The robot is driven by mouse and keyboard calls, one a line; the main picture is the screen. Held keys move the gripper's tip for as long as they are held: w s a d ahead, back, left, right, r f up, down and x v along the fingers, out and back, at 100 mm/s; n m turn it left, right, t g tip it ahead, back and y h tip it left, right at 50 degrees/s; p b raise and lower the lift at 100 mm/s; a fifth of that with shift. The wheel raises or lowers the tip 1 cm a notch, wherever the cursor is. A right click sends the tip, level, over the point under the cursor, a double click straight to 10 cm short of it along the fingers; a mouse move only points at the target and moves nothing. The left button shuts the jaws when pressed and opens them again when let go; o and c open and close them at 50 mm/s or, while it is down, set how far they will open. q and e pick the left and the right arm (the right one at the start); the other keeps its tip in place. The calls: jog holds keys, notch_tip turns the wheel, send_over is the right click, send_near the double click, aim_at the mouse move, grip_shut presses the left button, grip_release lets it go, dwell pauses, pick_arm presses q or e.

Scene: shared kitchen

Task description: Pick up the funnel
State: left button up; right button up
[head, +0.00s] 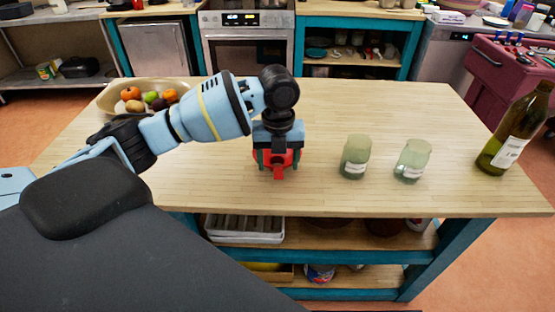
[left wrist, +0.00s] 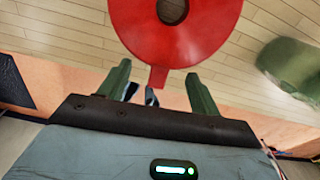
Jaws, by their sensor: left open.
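The red funnel (head: 278,174) stands on the wooden table in the head view, partly hidden behind my left gripper (head: 279,157). In the left wrist view the funnel (left wrist: 205,30) shows from above as a red disc with a dark round hole, cut off by the top edge. A short red tab on its rim points toward my left gripper (left wrist: 157,78). The gripper is open, with one green finger on each side of the tab. I cannot tell whether either finger touches it. My right gripper is not in view.
Two greenish glass jars (head: 355,157) (head: 411,160) stand right of the funnel, and a dark wine bottle (head: 515,130) stands at the table's right end. A fruit bowl (head: 110,98) sits at the back left. The back middle of the table (head: 370,105) is clear.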

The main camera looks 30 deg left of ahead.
aim_at(278, 169)
pick_arm(q)
jog(key=shift+f, duration=2.5)
grip_shut()
jog(key=shift+r, duration=0.1)
jog(key=shift+r, duration=0.45)
jog(key=shift+s+d+r, duration=0.15)
jog(key=shift+d+r, duration=0.15)
jog(key=shift+r, duration=0.35)
jog(key=shift+s+d+r, duration=0.1)
jog(key=shift+d+r, duration=0.15)
jog(key=shift+r, duration=0.35)
jog(key=s+d+r, duration=0.1)
jog(key=s+d, duration=0.6)
jog(key=d, duration=0.6)
jog(key=shift+r, duration=0.2)
